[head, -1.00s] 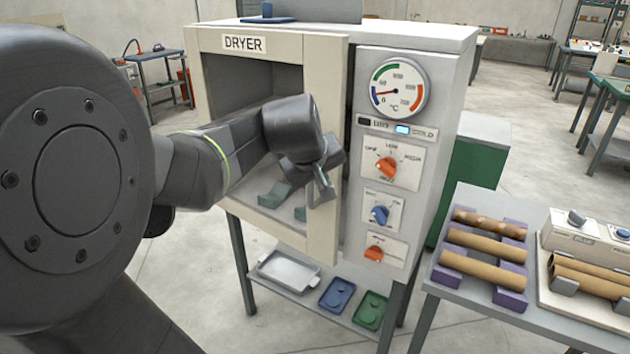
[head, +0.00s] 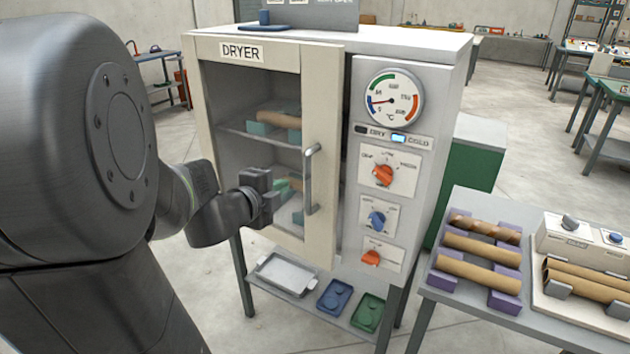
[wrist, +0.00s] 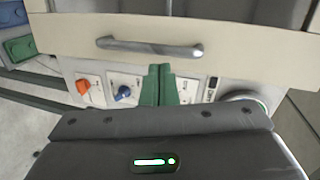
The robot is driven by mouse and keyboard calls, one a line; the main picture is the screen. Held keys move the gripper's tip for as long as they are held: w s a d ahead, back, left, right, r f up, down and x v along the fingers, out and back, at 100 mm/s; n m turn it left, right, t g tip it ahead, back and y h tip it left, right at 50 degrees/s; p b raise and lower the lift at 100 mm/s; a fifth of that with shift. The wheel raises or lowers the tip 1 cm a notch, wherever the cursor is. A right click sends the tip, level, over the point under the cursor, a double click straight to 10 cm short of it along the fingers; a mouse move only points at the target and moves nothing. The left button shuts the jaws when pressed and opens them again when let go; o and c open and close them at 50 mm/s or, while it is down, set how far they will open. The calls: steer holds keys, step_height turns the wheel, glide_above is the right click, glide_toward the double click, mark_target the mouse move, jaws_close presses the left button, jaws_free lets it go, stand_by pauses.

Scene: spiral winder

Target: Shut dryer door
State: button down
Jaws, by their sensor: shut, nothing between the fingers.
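The dryer door (head: 321,110) has a cream frame, a glass pane and a grey bar handle (head: 310,180) on its right side. It stands across the dryer's (head: 410,42) opening, shut or nearly so; I cannot tell whether it is flush. My gripper (head: 280,191) is shut and empty, in front of the lower pane, left of the handle and apart from it. In the wrist view the green fingers (wrist: 160,86) are together, with the handle (wrist: 150,48) beyond them on the cream door frame (wrist: 230,35).
Brown tubes (head: 277,119) lie on teal supports behind the glass. The control panel (head: 385,165) is right of the door. A tray (head: 287,274) and smaller dishes sit on the shelf below. A table with tubes on purple racks (head: 505,280) stands at the right.

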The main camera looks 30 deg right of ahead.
steer(key=s+f+m+g, duration=0.1)
steer(key=s+m+g, duration=0.1)
glide_toward(326, 181)
steer(key=shift+m, duration=0.4)
steer(key=x, duration=0.5)
steer(key=shift+f, duration=0.25)
steer(key=shift+w+d+p, duration=0.3)
steer(key=shift+d, duration=0.35)
